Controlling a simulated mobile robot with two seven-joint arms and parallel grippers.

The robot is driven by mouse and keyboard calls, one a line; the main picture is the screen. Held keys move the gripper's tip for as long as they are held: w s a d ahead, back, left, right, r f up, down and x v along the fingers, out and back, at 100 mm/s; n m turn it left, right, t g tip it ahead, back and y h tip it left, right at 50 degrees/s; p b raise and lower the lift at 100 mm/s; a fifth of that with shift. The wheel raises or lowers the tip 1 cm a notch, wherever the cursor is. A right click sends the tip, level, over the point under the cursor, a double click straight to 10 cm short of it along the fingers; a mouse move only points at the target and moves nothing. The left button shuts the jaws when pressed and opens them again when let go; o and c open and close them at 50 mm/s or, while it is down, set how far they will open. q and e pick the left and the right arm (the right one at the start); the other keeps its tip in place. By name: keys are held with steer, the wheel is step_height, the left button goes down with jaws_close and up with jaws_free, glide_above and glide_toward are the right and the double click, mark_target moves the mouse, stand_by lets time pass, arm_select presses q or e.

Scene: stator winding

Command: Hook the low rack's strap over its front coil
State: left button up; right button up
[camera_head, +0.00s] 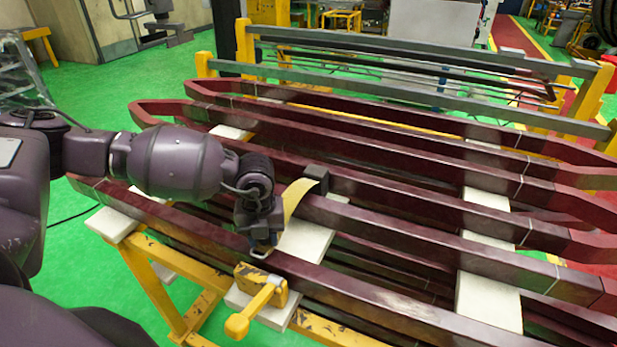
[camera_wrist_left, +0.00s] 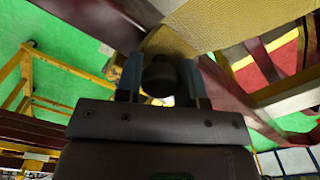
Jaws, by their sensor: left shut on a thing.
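The low rack (camera_head: 165,290) is a yellow frame carrying several long dark red coils. Its front coil (camera_head: 370,297) is the nearest one. The yellow woven strap (camera_head: 296,196) runs from a dark block (camera_head: 318,178) on the coils behind toward the front coil. My left gripper (camera_head: 262,246) is shut at the strap's near end, just above the front coil. A small pale piece shows under its fingertips; I cannot tell whether it touches the coil. In the left wrist view the strap (camera_wrist_left: 215,25) spreads beyond the fingers, with a dark round piece (camera_wrist_left: 160,75) between them. My right gripper is not in view.
A yellow clamp-like handle (camera_head: 259,299) stands at the rack's front, close to my gripper. Pale boards (camera_head: 488,285) lie across under the coils. A grey-railed rack (camera_head: 400,95) stands behind. Green floor is free at the left.

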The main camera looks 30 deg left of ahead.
arm_select(q)
steer(key=shift+s, duration=1.55)
steer(key=o, duration=1.1)
steer(key=shift+w+a, duration=0.1)
steer(key=o, duration=0.6)
steer(key=shift+c, duration=0.2)
steer(key=shift+r, duration=0.1)
steer(key=shift+r+p, duration=1)
steer(key=shift+r, duration=2.4)
